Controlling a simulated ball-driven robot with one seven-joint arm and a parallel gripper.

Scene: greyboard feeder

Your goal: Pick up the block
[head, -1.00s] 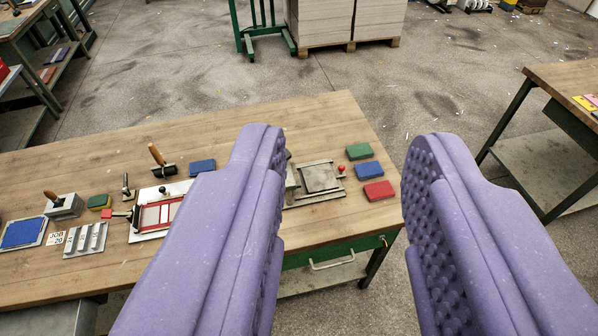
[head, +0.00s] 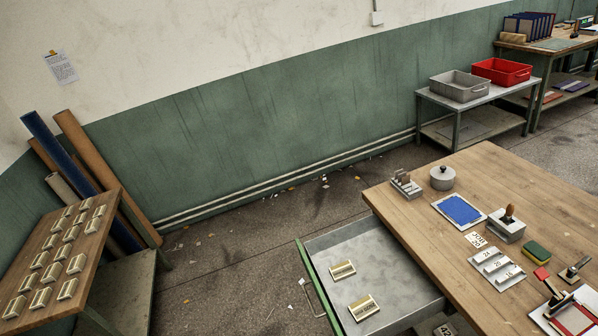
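Several things could be the block, and I cannot tell which one is meant. Two small cream-and-dark blocks lie in an open grey drawer (head: 376,258): one farther back (head: 342,270) and one nearer (head: 363,307). Several similar blocks (head: 75,264) lie in rows on a wooden table (head: 100,237) at the left. On the workbench (head: 440,232) at the right is a grey metal block with a wooden knob (head: 507,228). A green-and-yellow block (head: 537,252) lies to its right. My gripper is not in this view.
A blue pad (head: 459,210), a round lidded metal pot (head: 442,177) and a numbered metal holder (head: 497,268) sit on the workbench. A grey bin (head: 459,86) and a red bin (head: 502,71) stand on a back table. Long rolls (head: 108,178) lean at the left.

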